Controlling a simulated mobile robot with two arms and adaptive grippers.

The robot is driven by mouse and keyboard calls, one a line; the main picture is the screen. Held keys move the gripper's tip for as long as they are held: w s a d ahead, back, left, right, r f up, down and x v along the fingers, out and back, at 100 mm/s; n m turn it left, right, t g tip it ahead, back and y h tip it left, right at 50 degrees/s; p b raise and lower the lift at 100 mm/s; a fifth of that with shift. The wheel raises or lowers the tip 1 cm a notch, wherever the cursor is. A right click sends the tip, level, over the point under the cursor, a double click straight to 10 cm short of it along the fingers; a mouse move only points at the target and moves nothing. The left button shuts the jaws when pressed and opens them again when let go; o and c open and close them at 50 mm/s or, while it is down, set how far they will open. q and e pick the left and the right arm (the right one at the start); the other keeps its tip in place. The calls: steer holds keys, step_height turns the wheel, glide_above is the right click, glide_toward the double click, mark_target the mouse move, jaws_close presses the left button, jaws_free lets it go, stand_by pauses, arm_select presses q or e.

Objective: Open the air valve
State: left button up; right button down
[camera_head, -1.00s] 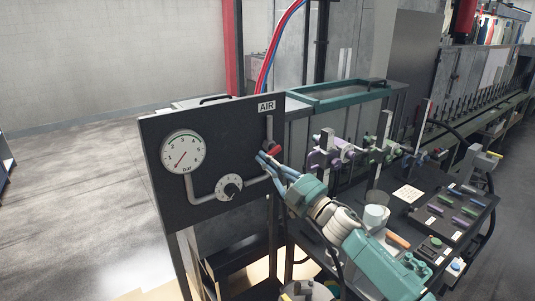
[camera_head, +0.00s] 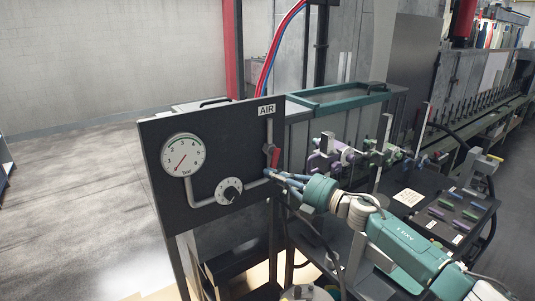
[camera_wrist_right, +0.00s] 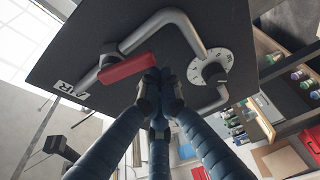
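The air valve has a red lever handle (camera_head: 275,157) on the grey pipe at the right of the black panel (camera_head: 225,130), below the AIR label. In the head view the handle stands steeply, near the pipe's line. In the right wrist view the red handle (camera_wrist_right: 128,69) lies at a small angle to the pipe. My right gripper (camera_head: 270,174) is at the handle's lower end. Its blue fingers are drawn together with nothing visible between them (camera_wrist_right: 160,88). The tips are close beside the handle's end; contact is unclear. My left gripper is not in view.
A pressure gauge (camera_head: 183,155) has its needle at the lower left. A black regulator knob (camera_head: 231,192) with a white dial sits lower on the panel. A dark workbench (camera_head: 415,200) with coloured parts stands to the right. Open floor lies left.

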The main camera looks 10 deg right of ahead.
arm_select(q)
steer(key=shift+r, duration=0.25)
arm_select(e)
steer(key=shift+w+d+f+n+g, duration=0.15)
steer(key=shift+d+n+g, duration=0.1)
steer(key=shift+n, duration=0.25)
steer(key=shift+w+d+f+n+g, duration=0.15)
steer(key=shift+d+n, duration=0.1)
steer(key=shift+n, duration=0.25)
steer(key=shift+h, duration=0.3)
steer(key=shift+s, duration=0.1)
